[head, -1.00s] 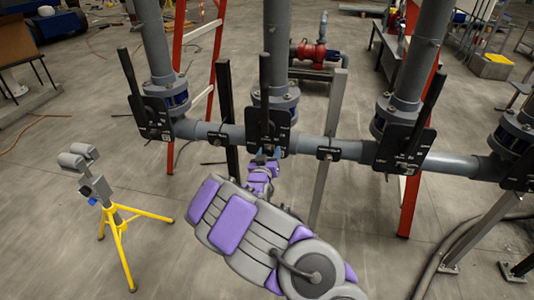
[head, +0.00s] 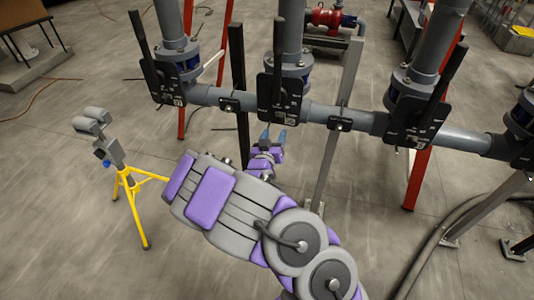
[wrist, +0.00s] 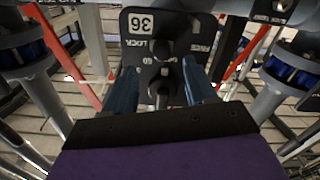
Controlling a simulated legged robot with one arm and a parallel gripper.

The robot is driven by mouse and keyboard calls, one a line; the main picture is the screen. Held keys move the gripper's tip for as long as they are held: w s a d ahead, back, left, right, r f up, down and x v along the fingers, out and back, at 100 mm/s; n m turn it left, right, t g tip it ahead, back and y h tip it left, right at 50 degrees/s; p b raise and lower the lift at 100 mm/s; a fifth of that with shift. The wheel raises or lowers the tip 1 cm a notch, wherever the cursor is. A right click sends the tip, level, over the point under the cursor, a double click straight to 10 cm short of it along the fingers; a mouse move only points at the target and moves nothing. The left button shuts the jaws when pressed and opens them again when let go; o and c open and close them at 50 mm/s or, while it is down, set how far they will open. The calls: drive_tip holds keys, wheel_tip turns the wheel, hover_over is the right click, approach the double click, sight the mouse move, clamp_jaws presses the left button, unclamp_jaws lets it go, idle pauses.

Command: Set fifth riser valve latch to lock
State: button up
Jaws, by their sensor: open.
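A black riser valve plate (head: 282,95) with an upright black handle stands on the grey pipe, just above my gripper (head: 272,137). A small dark latch knob (wrist: 161,92) shows near the plate's middle, between my fingers. My gripper (wrist: 161,90) is open, with one blue finger on each side of the knob, and appears not to grip it. In the head view the fingertips are just below the pipe. I cannot tell the latch's exact setting.
Similar valves stand to the left (head: 175,75) and right (head: 415,105) along the horizontal grey pipe (head: 325,115). A grey post (head: 335,150) rises right of my gripper. A yellow tripod stand (head: 130,185) is at the left. Bare floor lies between them.

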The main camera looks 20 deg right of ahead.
drive_tip(key=p+v, duration=0.1)
drive_tip(key=v, duration=0.8)
drive_tip(key=shift+p, duration=0.4)
drive_tip(key=shift+w+d+f, duration=0.1)
drive_tip(key=s+a+r+g+y, duration=0.3)
drive_tip(key=s+a+g+y, duration=0.7)
drive_tip(key=s+a, duration=0.15)
drive_tip(key=s+d+r+n+g, duration=0.1)
drive_tip(key=s+r+g, duration=0.1)
drive_tip(key=s, duration=0.6)
drive_tip(key=s+d+r+n+g, duration=0.1)
drive_tip(key=s+r+g, duration=0.1)
drive_tip(key=s+r, duration=0.3)
drive_tip(key=s+d+r+n+g, duration=0.1)
drive_tip(key=s+r+n+g, duration=0.1)
drive_tip(key=s, duration=1.1)
drive_tip(key=shift+s+d+r+y, duration=0.2)
drive_tip(key=shift+r+y, duration=0.1)
drive_tip(key=shift+r, duration=0.45)
